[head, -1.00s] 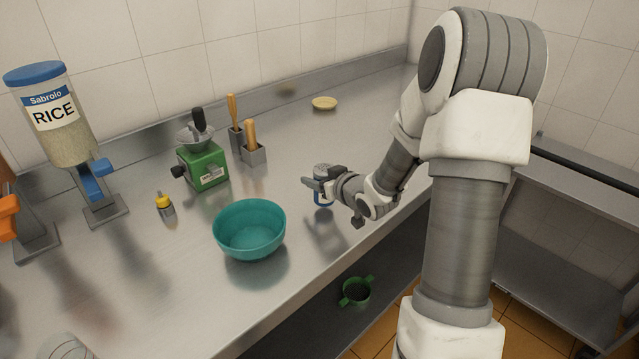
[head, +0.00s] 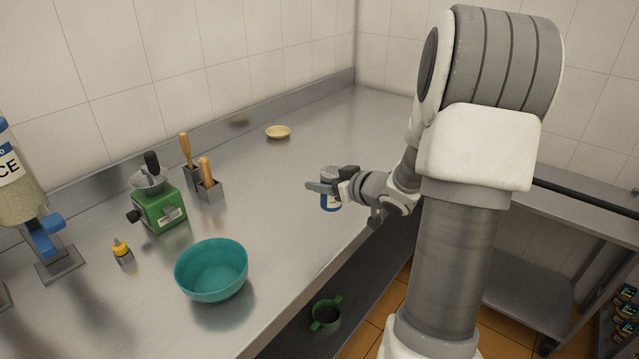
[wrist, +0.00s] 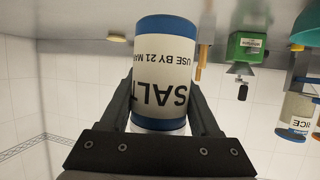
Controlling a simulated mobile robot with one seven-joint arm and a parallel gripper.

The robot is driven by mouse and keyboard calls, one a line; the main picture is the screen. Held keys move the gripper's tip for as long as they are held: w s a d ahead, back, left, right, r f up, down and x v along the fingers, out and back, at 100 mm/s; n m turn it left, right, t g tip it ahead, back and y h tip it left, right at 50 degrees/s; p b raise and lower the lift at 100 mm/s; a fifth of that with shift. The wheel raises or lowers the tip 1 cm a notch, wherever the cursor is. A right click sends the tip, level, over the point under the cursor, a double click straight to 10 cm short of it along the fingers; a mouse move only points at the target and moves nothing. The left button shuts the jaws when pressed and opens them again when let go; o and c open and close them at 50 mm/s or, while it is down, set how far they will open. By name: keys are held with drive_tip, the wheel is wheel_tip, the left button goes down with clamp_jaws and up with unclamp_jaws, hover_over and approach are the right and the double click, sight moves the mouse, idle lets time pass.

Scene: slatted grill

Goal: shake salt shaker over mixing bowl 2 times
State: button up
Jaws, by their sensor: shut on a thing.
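The salt shaker (head: 329,201) is a small can with a blue band and a grey top, held in my gripper (head: 326,187) above the counter. In the wrist view the shaker (wrist: 163,75) fills the middle, its SALT label upside down in the picture, with the black fingers of my gripper (wrist: 163,112) closed on both sides of it. In the head view the shaker looks about upright. The teal mixing bowl (head: 212,270) stands on the counter, left of and nearer than the shaker. The bowl looks empty.
A green grinder (head: 160,210), a small yellow-topped bottle (head: 122,252) and utensil holders (head: 210,190) stand left and behind. A blue-lidded rice dispenser is at the far left. A yellow dish (head: 278,132) lies at the back. Counter between shaker and bowl is clear.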

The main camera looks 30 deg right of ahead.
drive_tip(key=shift+r, duration=0.1)
wheel_tip(320, 180, up, 7)
drive_tip(key=p, duration=0.7)
drive_tip(key=shift+p, duration=0.35)
